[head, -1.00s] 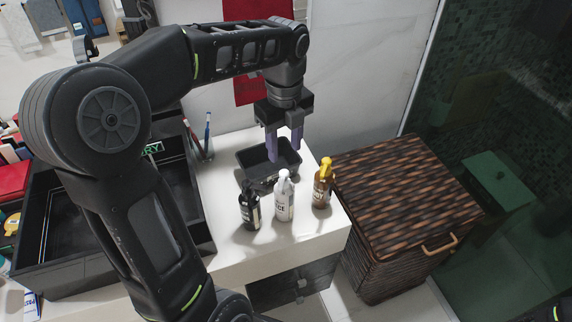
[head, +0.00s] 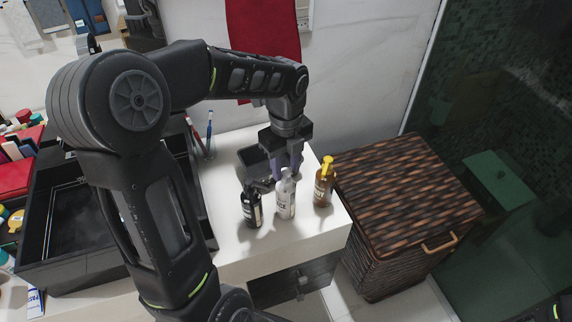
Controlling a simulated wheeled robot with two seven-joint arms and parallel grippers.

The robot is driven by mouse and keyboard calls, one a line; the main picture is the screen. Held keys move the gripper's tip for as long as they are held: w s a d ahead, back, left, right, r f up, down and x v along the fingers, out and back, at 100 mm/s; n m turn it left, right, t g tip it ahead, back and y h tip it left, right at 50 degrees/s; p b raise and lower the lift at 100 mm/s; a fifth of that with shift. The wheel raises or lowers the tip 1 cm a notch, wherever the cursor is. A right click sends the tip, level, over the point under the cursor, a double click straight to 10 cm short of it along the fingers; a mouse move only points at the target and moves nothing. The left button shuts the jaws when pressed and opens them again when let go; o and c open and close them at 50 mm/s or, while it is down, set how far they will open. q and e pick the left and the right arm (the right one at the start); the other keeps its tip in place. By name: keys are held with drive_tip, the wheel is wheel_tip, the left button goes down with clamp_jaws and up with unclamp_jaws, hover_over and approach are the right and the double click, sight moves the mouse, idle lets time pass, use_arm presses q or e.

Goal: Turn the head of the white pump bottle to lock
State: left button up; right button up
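The white pump bottle (head: 286,203) stands upright on the white counter, in the middle of a row of three bottles. My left gripper (head: 285,172) points down at its head from behind and above. The purple fingers are around or just behind the pump head, which they partly overlap in the view. I cannot tell whether they touch it or how far apart they are. My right gripper is not in view.
A black pump bottle (head: 250,209) stands close on the left, an amber bottle with a yellow pump (head: 324,183) on the right. A dark tray (head: 250,160) lies behind. A wicker hamper (head: 408,198) stands right of the counter (head: 325,225). A cup with toothbrushes (head: 207,144) is further left.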

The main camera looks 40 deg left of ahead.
use_arm(q)
clamp_jaws()
drive_tip(key=shift+n, duration=0.4)
drive_tip(key=n, duration=0.3)
drive_tip(key=shift+b, duration=0.3)
drive_tip(key=n, duration=0.4)
drive_tip(key=shift+n+b, duration=0.35)
drive_tip(key=shift+n, duration=0.05)
drive_tip(key=n, duration=0.4)
drive_tip(key=shift+n+b, duration=0.3)
drive_tip(key=shift+b, duration=0.05)
drive_tip(key=n, duration=0.4)
drive_tip(key=shift+n+b, duration=0.3)
drive_tip(key=shift+n, duration=0.1)
drive_tip(key=shift+o, duration=1.3)
unclamp_jaws()
